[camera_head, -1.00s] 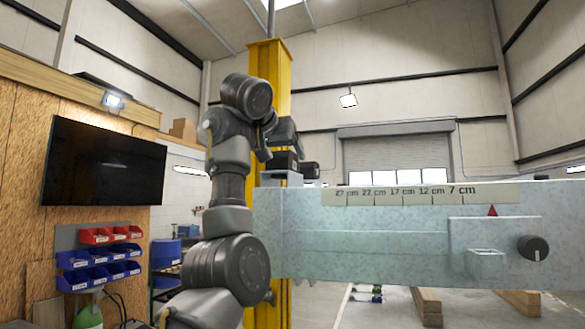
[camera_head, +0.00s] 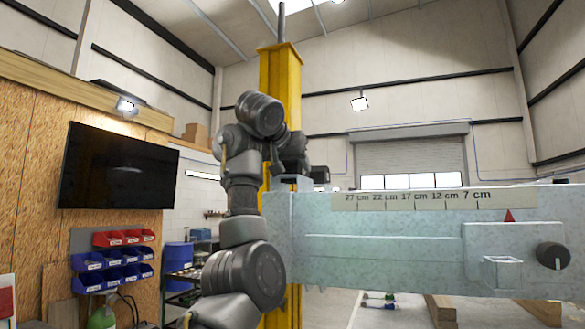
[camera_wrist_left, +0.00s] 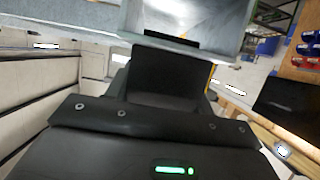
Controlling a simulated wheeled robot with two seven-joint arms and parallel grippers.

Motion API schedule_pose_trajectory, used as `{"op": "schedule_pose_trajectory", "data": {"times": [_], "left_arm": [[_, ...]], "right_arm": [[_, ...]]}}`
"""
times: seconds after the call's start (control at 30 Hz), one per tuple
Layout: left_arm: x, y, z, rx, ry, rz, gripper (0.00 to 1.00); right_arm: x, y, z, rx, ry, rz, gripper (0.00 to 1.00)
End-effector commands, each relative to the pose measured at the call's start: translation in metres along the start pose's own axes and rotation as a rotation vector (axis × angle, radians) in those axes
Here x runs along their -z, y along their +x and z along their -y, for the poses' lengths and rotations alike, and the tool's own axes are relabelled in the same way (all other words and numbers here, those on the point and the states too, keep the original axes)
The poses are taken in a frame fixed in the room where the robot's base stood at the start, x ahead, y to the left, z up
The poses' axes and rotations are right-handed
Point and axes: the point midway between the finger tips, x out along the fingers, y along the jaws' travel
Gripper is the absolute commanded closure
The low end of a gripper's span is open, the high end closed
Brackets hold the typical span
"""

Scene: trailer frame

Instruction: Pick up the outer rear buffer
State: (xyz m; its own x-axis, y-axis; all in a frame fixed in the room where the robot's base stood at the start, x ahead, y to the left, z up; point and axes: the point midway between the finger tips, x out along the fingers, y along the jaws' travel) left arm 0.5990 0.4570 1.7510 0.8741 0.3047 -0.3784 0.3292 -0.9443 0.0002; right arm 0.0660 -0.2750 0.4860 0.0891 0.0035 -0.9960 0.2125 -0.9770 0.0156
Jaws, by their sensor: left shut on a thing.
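My left gripper (camera_head: 293,172) is at the top of the pale grey frame beam (camera_head: 385,235), near its left end, in the head view. Its dark body fills the lower middle of the left wrist view (camera_wrist_left: 165,75). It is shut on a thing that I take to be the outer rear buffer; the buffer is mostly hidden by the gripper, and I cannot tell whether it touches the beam. A small dark part (camera_head: 320,175) shows just right of the gripper. My right gripper is not in view.
A centimetre scale (camera_head: 420,199) runs along the beam's top, with a red pointer (camera_head: 509,216). A black round part (camera_head: 551,255) sticks out at the beam's right. A yellow column (camera_head: 281,90) stands behind my arm. Blue and red bins (camera_head: 112,258) hang at left.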

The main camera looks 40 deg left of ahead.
Motion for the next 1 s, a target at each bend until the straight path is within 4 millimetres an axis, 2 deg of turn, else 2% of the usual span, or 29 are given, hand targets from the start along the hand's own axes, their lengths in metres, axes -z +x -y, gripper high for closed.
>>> {"op": "schedule_pose_trajectory", "data": {"times": [0.33,0.6,0.7,0.9,1.0], "left_arm": [[0.003,-0.001,-0.001,0.0,0.001,0.003,0.78],[0.034,-0.014,0.003,0.002,-0.002,0.003,0.78],[0.049,-0.022,0.019,0.002,-0.004,0.002,0.78],[0.091,-0.043,0.057,0.003,-0.006,0.003,0.78],[0.098,-0.046,0.083,0.001,-0.006,0.003,0.78]], "right_arm": [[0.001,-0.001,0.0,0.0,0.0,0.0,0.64],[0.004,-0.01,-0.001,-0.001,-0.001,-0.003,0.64],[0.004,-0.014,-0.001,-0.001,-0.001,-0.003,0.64],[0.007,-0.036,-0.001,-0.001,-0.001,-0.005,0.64],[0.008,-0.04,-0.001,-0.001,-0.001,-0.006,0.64]]}}
